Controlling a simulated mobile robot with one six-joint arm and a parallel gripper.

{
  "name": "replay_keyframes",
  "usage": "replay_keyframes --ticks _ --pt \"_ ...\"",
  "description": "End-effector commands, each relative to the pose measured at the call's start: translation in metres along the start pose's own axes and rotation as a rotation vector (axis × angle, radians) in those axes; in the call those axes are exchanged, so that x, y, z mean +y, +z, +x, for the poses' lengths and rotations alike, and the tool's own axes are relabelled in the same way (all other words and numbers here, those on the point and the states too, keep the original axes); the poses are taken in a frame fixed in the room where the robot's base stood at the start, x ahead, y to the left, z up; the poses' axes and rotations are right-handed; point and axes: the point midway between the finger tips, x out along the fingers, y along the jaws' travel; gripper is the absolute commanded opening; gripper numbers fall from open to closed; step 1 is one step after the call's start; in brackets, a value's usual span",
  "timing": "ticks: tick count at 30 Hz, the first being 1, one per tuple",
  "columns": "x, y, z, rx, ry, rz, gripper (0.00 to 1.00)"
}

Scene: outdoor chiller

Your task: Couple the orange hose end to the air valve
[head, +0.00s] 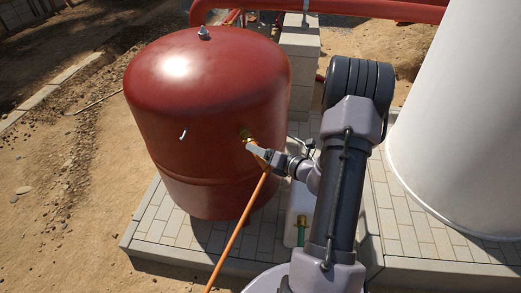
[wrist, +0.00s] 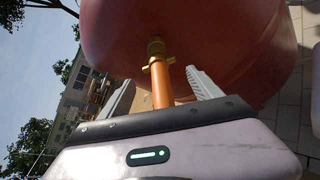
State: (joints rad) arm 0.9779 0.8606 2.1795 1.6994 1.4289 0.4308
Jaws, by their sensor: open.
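The orange hose (head: 238,235) rises from the bottom of the head view to the side of the red tank (head: 205,100). In the wrist view, the hose end (wrist: 161,88) meets brass fittings (wrist: 156,56) at the tank wall, in line with the air valve. I cannot tell whether the coupling is locked. The brass air valve (head: 246,134) shows only in part in the head view, close to my gripper (head: 258,151). In the wrist view my gripper (wrist: 160,80) is open, with one finger on each side of the hose and visible gaps between.
The tank stands on a paved slab (head: 165,228). A large white cylinder (head: 455,120) stands at the right. A small white container (head: 298,207) sits on the slab behind my arm. Red pipes (head: 375,10) cross the back. Bare ground lies open at the left.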

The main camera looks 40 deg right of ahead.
Motion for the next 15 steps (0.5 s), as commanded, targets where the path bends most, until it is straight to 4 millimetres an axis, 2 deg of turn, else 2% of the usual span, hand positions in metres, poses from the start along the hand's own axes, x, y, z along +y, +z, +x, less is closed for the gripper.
replay_keyframes --ticks 10,15 --pt "0.001 0.001 -0.043 -0.001 -0.002 0.003 0.74" --pt "0.001 0.001 -0.057 0.000 -0.001 0.001 0.74"
